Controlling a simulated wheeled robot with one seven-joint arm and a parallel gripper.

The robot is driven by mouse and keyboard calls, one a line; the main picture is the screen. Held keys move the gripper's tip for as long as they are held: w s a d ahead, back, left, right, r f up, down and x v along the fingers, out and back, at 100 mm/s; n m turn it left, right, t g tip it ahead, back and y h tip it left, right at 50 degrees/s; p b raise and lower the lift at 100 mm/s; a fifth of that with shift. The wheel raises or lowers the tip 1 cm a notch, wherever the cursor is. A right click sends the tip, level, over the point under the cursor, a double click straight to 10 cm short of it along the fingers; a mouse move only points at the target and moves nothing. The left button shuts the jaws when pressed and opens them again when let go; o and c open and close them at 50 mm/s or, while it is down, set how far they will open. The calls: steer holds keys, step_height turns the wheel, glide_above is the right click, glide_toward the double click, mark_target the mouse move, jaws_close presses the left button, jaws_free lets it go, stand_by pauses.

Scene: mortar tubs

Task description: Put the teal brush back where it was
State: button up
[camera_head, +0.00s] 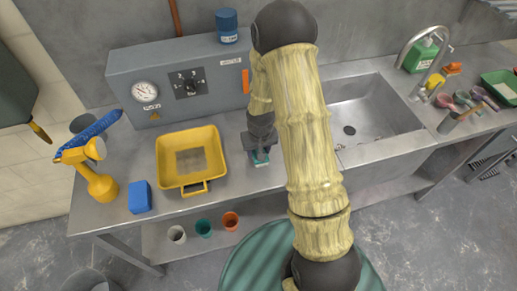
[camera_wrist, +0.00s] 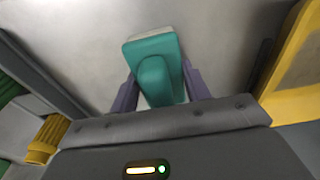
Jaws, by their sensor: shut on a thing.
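The teal brush (camera_wrist: 156,80) is between the two fingers of my gripper (camera_wrist: 158,90) in the wrist view. Its teal back faces the camera, and a pale strip shows along its far edge. In the head view my gripper (camera_head: 261,150) is low over the steel counter, between the yellow tray and the sink, with the teal brush (camera_head: 260,158) at its fingertips. The fingers are shut on the brush. Whether the brush touches the counter I cannot tell. My arm hides part of the counter to the right of the gripper.
A yellow tray (camera_head: 161,167) is left of the gripper. A grey control box (camera_head: 215,75) stands behind, and a sink (camera_head: 395,120) is to the right. A blue sponge (camera_head: 139,197) and yellow spray bottle (camera_head: 100,184) are at the left. Small cups (camera_head: 203,228) are below the counter.

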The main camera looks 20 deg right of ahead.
steer(key=shift+f, duration=0.15)
steer(key=o, duration=1)
steer(key=shift+o, duration=0.2)
steer(key=r, duration=0.4)
steer(key=s+r, duration=0.1)
steer(key=r, duration=0.3)
steer(key=r+b, duration=0.1)
steer(key=r, duration=0.3)
steer(key=shift+s+r, duration=0.15)
steer(key=shift+s, duration=0.1)
